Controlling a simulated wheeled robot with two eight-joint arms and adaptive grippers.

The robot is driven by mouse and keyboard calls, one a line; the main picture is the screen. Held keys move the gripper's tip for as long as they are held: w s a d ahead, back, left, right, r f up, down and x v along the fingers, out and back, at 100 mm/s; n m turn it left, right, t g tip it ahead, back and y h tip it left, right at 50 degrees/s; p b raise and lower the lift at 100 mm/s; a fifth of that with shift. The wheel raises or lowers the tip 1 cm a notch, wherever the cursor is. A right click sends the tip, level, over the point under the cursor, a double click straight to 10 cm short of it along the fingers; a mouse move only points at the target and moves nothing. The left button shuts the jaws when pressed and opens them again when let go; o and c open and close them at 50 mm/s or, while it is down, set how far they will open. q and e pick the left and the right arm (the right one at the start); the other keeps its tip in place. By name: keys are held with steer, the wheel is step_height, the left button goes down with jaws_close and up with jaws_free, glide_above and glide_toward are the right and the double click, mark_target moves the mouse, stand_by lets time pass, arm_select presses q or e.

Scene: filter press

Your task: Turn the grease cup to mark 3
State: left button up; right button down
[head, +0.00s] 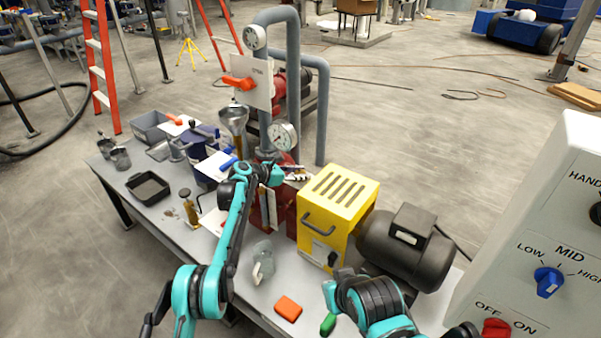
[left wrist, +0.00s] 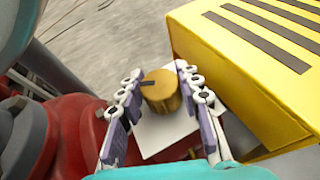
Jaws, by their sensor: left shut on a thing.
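The grease cup is a round brass knob (left wrist: 160,92) with a dark line on its top. In the left wrist view it sits over a white plate (left wrist: 165,135). My left gripper (left wrist: 159,72) has its fingers on either side of the knob and is shut on it. In the head view my left gripper (head: 293,174) is between the red pump and the yellow guard, and it hides the cup. I cannot read any mark numbers on the plate.
The yellow slotted guard (head: 336,205) stands close to the right of my left gripper. The pressure gauge (head: 284,136) and grey pipes rise just behind it. A dark motor (head: 405,245), an orange block (head: 288,308) and a black tray (head: 148,188) are on the bench.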

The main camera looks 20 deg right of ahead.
stand_by(0.5)
arm_select(q)
steer(key=o, duration=1.2)
steer(key=v, duration=1.2)
steer(key=shift+w+a+f, duration=0.1)
steer(key=shift+w, duration=0.05)
